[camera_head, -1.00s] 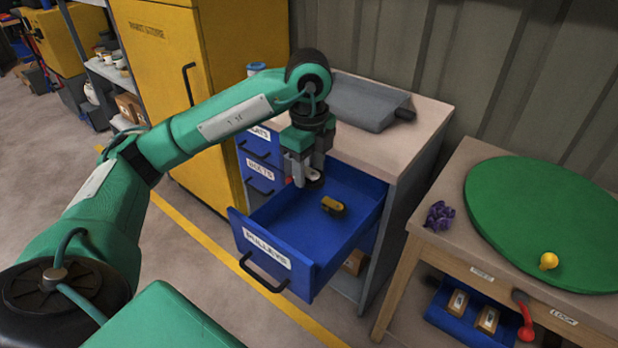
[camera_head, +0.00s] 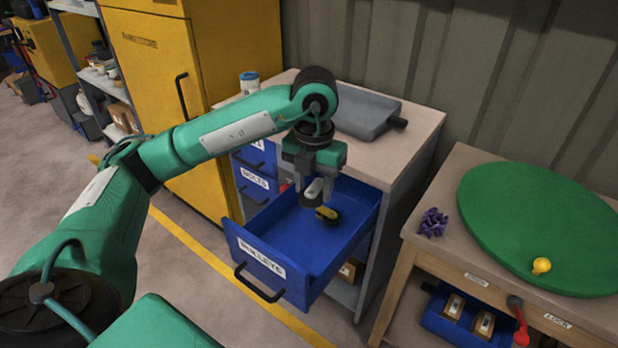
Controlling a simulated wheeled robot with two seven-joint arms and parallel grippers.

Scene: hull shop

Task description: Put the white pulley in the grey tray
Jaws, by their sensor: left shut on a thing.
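My left gripper (camera_head: 316,187) points down over the open blue drawer (camera_head: 285,228), which bears a label that reads like "PULLEYS". It is shut on a small white thing, which seems to be the white pulley (camera_head: 313,190); the fingers hide part of it. A yellow and black piece (camera_head: 326,214) lies in the drawer, just below the gripper in the picture. The grey tray (camera_head: 362,115) with a dark handle stands on top of the drawer cabinet, behind and to the right of the gripper. My right gripper is not in view.
A white and blue can (camera_head: 249,83) stands at the cabinet top's back left. A tall yellow cabinet (camera_head: 222,60) is to the left. The bench at right holds a green disc (camera_head: 540,225), a yellow knob (camera_head: 541,266) and a purple piece (camera_head: 433,222). The cabinet top's front is bare.

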